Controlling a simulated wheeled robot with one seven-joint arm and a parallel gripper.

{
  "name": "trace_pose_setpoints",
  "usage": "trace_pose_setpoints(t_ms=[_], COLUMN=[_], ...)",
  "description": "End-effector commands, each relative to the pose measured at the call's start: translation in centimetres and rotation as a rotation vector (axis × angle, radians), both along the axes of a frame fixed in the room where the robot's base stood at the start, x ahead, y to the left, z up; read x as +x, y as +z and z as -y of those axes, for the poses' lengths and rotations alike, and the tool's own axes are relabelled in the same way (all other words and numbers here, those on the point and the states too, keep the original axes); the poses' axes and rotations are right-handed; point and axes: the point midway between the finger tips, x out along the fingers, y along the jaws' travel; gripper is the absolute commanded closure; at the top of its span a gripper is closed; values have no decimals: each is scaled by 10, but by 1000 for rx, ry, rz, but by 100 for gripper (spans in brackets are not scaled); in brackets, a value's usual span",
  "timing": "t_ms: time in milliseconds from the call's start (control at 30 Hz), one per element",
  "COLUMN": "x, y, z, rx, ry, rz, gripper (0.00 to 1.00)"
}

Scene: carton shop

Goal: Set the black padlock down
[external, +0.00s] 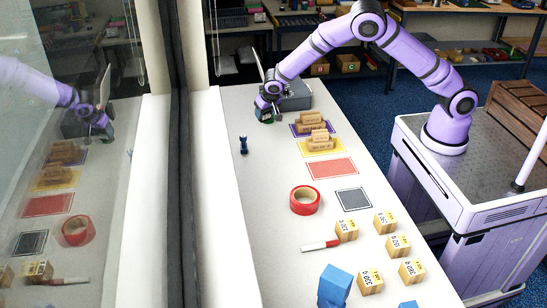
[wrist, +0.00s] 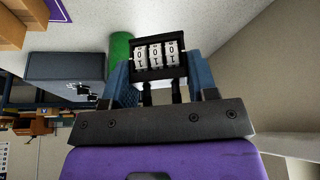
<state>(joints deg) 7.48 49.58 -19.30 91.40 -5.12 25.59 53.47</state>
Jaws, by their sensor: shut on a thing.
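My gripper (wrist: 158,72) is shut on the black padlock (wrist: 156,74), whose white number dials face the wrist camera between the two bluish fingers. In the external view my gripper (external: 267,108) is low over the far left end of the table (external: 262,190). The padlock cannot be made out clearly there, and I cannot tell whether it touches the table. A green cylinder (wrist: 121,47) shows just beyond the left finger in the wrist view; a dark green bit (external: 265,117) shows at the gripper in the external view.
A grey box (external: 297,97) stands right of my gripper. Nearer are purple (external: 299,130), yellow (external: 307,151), red (external: 331,169) and dark (external: 353,199) mats; wooden pieces stand on the first two. A blue figure (external: 243,146), red tape roll (external: 294,204), marker (external: 318,245) and several labelled blocks (external: 370,283) are about.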

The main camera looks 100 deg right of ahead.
Motion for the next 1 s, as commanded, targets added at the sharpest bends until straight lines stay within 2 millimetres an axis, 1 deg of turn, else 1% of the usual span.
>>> trace_pose_setpoints(t_ms=[167,300,533,700,800,1000], x=[-1,0,0,0,0,0], y=[-23,-48,-69,-92,-97,-97], z=[0,0,0,0,0,0], rx=[1,1,-1,-1,0,-1], ry=[-1,0,1,1,0,0], rz=[-2,-3,-1,-1,0,0], gripper=[81,81,81,81,81,81])
